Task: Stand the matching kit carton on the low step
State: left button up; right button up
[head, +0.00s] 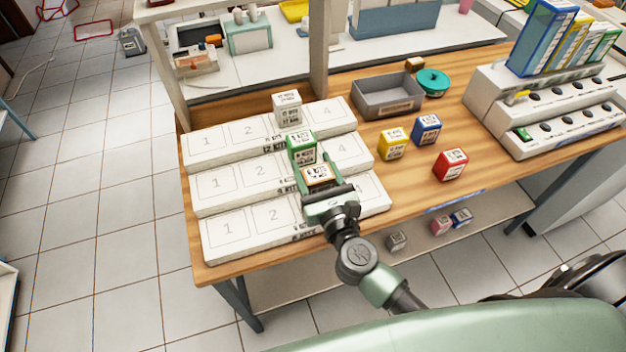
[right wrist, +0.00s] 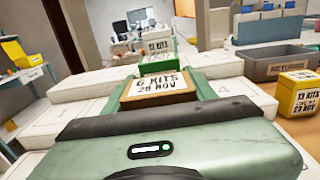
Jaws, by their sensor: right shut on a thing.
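My right gripper (head: 326,189) is shut on an orange-brown carton (head: 318,175), over slot 3 of the low step (head: 231,236). In the right wrist view the carton's label (right wrist: 157,86) reads "6 KITS 28 NOV". The gripper hides the carton's lower part, so I cannot tell whether it touches the step. A green carton (head: 301,147) stands just behind it on the middle step (head: 216,195). A white carton (head: 287,107) stands on the high step (head: 207,152). My left gripper is not in view.
Yellow (head: 392,144), blue (head: 427,130) and red (head: 451,165) cartons stand on the table right of the steps. A grey bin (head: 386,97) and teal roll (head: 433,80) are behind them. Slots 1 and 2 of each step are bare. Small cartons lie on the lower shelf.

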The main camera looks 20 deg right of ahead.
jog(key=shift+f+b, duration=0.55)
jog(key=shift+f, duration=1.15)
jog(key=shift+f+b, duration=0.3)
jog(key=o, duration=1.4)
jog(key=shift+r, duration=0.1)
jog(key=shift+r, duration=0.1)
jog(key=shift+r+p, duration=0.3)
jog(key=shift+p, duration=0.2)
jog(key=s+b, duration=0.1)
jog(key=s, duration=0.2)
jog(key=s+b, duration=0.1)
jog(key=s, duration=0.3)
jog(key=s+b, duration=0.2)
jog(key=s, duration=0.2)
jog(key=shift+d+f, duration=0.15)
jog(key=shift+f, duration=0.2)
jog(key=shift+s+r, duration=0.2)
jog(key=shift+s, duration=0.35)
